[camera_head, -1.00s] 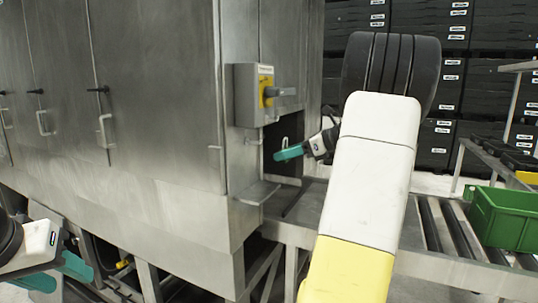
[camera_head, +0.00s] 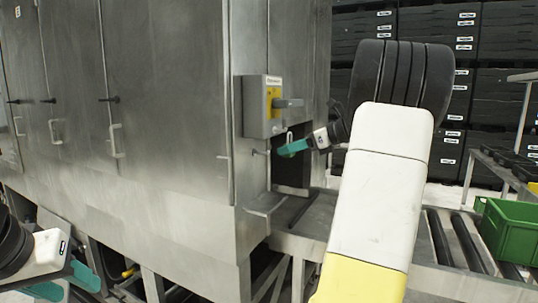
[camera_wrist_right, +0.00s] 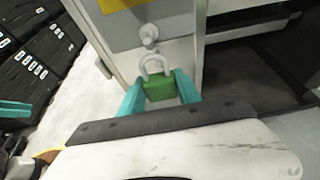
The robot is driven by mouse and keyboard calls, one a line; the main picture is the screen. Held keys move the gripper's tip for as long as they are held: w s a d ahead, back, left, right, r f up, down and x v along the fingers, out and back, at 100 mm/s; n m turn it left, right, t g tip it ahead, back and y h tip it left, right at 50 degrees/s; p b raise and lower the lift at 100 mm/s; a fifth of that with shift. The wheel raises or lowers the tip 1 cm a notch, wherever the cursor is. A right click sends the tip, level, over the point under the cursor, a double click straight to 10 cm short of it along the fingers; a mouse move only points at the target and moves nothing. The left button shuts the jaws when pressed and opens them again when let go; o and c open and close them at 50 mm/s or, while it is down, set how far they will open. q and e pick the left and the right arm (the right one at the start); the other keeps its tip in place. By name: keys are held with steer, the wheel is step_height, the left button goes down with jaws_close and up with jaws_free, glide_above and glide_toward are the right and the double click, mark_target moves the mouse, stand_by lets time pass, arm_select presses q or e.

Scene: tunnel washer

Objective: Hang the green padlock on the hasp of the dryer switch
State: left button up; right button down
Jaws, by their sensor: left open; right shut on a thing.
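The green padlock (camera_wrist_right: 159,89) is between the teal fingers of my right gripper (camera_wrist_right: 160,90), its pale shackle (camera_wrist_right: 155,66) pointing up. In the right wrist view, a round metal stud (camera_wrist_right: 149,33), apparently the hasp, sits just beyond the shackle; whether they touch is unclear. In the head view, the dryer switch (camera_head: 262,106) is a grey box with a yellow plate and grey handle on the cabinet. My right gripper (camera_head: 293,147) is just below it, with the shackle showing above the fingers. My left gripper (camera_head: 72,282) is open and empty at the lower left.
The steel cabinet (camera_head: 165,90) fills the left. A small metal ledge (camera_head: 266,204) juts out below the switch. A roller conveyor (camera_head: 455,240) with a green crate (camera_head: 512,230) is at the right. Black crates (camera_head: 465,60) are stacked behind. My right arm covers the middle right.

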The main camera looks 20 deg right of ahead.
steer(key=shift+r, duration=1.55)
steer(key=shift+x, duration=0.85)
steer(key=shift+w+a+f, duration=0.35)
steer(key=shift+w+f, duration=0.05)
steer(key=shift+f, duration=0.1)
steer(key=c, duration=0.8)
jaws_free()
steer(key=shift+o, duration=0.2)
